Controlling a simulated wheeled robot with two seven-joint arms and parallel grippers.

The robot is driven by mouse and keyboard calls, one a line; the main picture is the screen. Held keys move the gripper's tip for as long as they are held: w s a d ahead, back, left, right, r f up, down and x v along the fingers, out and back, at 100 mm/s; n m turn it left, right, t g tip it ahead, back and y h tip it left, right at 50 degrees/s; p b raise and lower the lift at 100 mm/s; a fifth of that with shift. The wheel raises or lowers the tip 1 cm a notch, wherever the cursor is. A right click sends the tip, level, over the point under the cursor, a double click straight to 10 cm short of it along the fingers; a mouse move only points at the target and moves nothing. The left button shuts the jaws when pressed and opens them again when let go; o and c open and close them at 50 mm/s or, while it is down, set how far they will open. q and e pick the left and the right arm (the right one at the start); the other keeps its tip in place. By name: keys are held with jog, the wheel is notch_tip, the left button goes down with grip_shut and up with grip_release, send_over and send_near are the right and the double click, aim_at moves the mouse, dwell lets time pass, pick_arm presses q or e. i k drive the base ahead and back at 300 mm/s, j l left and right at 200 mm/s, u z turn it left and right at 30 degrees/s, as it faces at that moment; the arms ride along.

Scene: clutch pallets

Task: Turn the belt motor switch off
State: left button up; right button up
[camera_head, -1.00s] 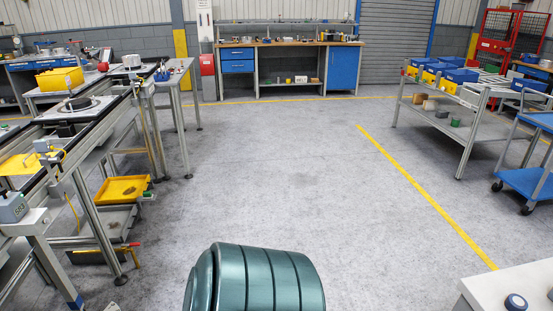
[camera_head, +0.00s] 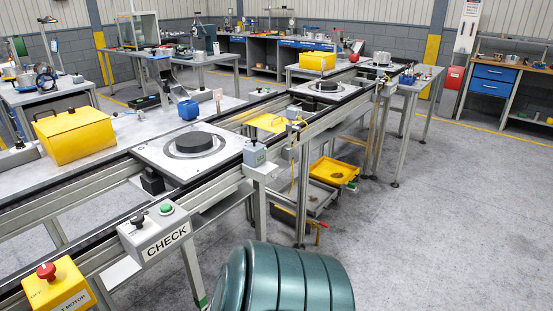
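The belt motor switch is a yellow box (camera_head: 62,288) with a red knob (camera_head: 46,271) on top, at the bottom left corner. Its front label is cut by the picture's edge and ends in "MOTOR". Small lettering shows on its top face beside the knob, too small to read surely. I cannot tell the switch's position. The belt line (camera_head: 95,187) runs from the lower left to the back right, just behind the box. Neither of my grippers is in view.
A grey CHECK box (camera_head: 155,232) with a black knob and a green button stands right of the switch. A pallet with a dark disc (camera_head: 193,143) sits on the belt. A yellow lidded box (camera_head: 75,135) stands behind. The floor (camera_head: 430,220) at right is clear.

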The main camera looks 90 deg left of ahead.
aim_at(47, 271)
jog(key=u, duration=4.35)
